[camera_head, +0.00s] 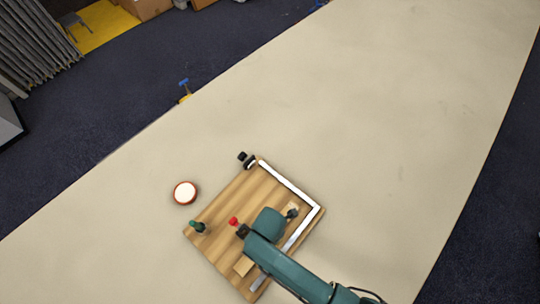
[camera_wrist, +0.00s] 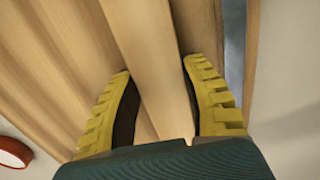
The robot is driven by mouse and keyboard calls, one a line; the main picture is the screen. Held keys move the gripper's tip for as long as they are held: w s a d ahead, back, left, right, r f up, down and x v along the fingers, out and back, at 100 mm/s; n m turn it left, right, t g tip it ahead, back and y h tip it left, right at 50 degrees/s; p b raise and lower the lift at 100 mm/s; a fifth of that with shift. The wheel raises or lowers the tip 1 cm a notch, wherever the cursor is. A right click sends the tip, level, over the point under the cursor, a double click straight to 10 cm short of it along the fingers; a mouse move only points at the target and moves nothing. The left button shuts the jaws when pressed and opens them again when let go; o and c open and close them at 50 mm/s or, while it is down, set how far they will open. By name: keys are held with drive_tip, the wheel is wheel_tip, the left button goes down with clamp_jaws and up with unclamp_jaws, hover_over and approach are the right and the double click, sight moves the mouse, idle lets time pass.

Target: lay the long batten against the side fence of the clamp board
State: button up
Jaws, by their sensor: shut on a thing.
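The long batten (camera_wrist: 155,60) is a pale wooden bar in the wrist view. My gripper (camera_wrist: 157,68) has its yellow ridged fingers on either side of it and is shut on it. In the head view my arm hides the batten's middle, and its pale ends (camera_head: 243,266) seem to show on both sides of my wrist. The clamp board (camera_head: 222,220) is striped wood with a pale L-shaped fence. The side fence (camera_head: 300,232) runs along the board's right edge, roughly parallel to the batten. In the wrist view a grey fence strip (camera_wrist: 234,45) lies right of the batten, apart from it.
A dark clamp (camera_head: 247,160) stands at the board's top corner and a green-topped one (camera_head: 198,227) at its left. A red knob (camera_head: 233,221) stands near my wrist. A round red-rimmed white dish (camera_head: 185,192) lies left of the board.

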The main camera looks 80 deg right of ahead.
drive_tip(key=o, duration=1.2)
drive_tip(key=shift+f, duration=0.1)
drive_tip(key=shift+c, duration=0.2)
wheel_tip(320, 180, up, 12)
